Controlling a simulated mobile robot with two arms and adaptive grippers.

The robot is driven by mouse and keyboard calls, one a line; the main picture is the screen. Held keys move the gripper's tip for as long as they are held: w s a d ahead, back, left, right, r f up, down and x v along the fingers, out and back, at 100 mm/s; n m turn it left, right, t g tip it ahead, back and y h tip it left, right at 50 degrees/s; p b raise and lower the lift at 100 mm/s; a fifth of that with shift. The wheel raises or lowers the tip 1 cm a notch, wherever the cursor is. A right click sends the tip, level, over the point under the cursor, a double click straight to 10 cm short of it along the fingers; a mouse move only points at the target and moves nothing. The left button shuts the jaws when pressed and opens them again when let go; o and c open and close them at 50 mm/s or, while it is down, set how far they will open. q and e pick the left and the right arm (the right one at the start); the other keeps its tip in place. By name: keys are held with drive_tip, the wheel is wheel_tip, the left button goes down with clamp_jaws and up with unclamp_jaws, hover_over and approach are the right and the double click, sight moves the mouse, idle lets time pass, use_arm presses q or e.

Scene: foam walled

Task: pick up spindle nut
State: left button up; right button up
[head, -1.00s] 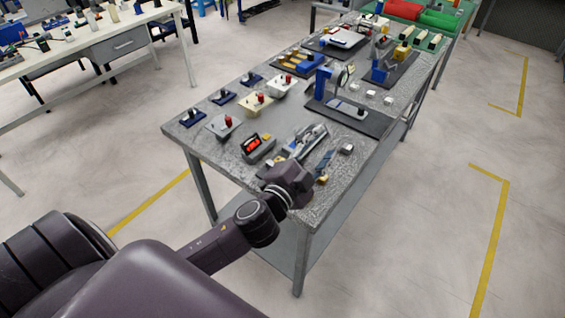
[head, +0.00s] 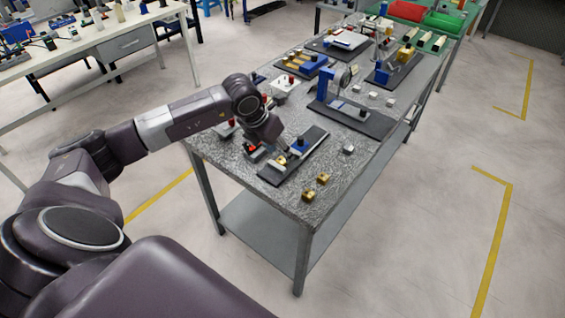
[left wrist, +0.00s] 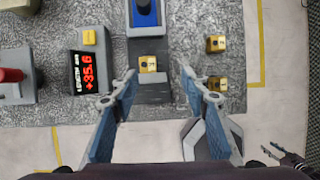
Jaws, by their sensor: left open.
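Brass blocks with dark bores look like spindle nuts; I cannot tell which one is meant. One brass block (head: 282,160) sits on a dark base plate (head: 283,174), and it also shows in the left wrist view (left wrist: 148,64). Two more lie loose on the table near its front corner, a far one (head: 323,178) and a near one (head: 308,195); in the left wrist view they are at the right (left wrist: 215,43) (left wrist: 217,84). My left gripper (left wrist: 158,80) is open and empty, its fingers pointing toward the block on the plate.
A blue block with a black knob (head: 300,145) stands on the same plate. A readout box with red digits (left wrist: 88,76) stands left of the plate. A small grey block (head: 348,149) is to its right. Taller fixtures stand farther back; the table's front corner is mostly bare.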

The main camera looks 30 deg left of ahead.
sight(281, 160)
use_arm(q)
drive_tip(key=shift+a+f+y, duration=0.25)
drive_tip(key=shift+a+y, duration=0.05)
drive_tip(key=shift+a, duration=0.55)
drive_tip(key=shift+p+x, duration=0.6)
drive_tip(key=shift+x, duration=0.35)
drive_tip(key=shift+w+f, duration=0.2)
drive_tip(key=shift+f, duration=0.1)
drive_tip(key=p+x, duration=0.2)
drive_tip(key=x, duration=0.2)
drive_tip(key=shift+w+f, duration=0.15)
drive_tip(key=shift+f, duration=0.1)
clamp_jaws()
